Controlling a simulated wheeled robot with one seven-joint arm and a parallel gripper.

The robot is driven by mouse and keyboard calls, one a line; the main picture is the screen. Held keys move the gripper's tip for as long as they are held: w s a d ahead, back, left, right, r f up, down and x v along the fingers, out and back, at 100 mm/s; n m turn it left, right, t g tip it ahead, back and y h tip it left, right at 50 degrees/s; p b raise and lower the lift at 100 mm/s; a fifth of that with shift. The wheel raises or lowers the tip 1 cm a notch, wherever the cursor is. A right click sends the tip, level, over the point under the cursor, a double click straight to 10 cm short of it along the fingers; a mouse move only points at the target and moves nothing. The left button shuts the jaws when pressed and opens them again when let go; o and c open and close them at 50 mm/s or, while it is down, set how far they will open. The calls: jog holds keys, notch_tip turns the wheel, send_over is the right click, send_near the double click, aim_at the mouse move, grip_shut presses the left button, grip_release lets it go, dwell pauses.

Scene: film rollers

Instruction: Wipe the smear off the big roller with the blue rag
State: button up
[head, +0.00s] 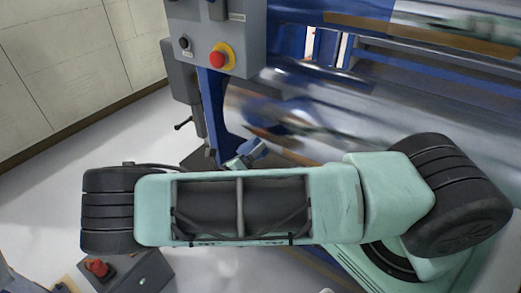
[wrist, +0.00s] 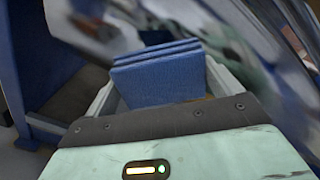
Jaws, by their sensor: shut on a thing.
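The blue rag (wrist: 158,78) is a folded, layered pad between the two pale fingers of my gripper (wrist: 162,88) in the wrist view. The gripper is shut on it. The big roller (head: 390,125) is a shiny metal cylinder across the right of the head view; it also shows, mirror-like, behind the rag in the wrist view (wrist: 215,22). In the head view my gripper (head: 246,157) is small, mostly behind my arm, and close to the roller's lower left end. I cannot tell whether the rag touches the roller. I cannot tell any smear from the reflections.
A grey control box (head: 215,35) with a red button (head: 218,58) stands at the upper left of the roller on a blue frame (head: 213,105). More rollers and bars (head: 440,60) lie above. The pale floor (head: 90,145) at left is clear.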

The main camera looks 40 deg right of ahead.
aim_at(286, 141)
jog(key=shift+p+x, duration=0.45)
jog(key=shift+x, duration=2.5)
jog(key=shift+x, duration=1.15)
jog(key=shift+s+d+r+p, duration=0.15)
jog(key=shift+s+d+p, duration=0.05)
jog(key=shift+s+p, duration=0.55)
jog(key=shift+s+d+p, duration=0.3)
jog(key=shift+s+p, duration=0.25)
jog(key=shift+s, duration=0.3)
jog(key=shift+s+d+p, duration=0.2)
jog(key=shift+s+p, duration=0.25)
jog(key=shift+s, duration=0.05)
jog(key=shift+s+d+p, duration=0.25)
jog(key=shift+s+p, duration=0.15)
jog(key=shift+s, duration=0.1)
jog(key=shift+s+d, duration=0.25)
jog(key=shift+s, duration=0.35)
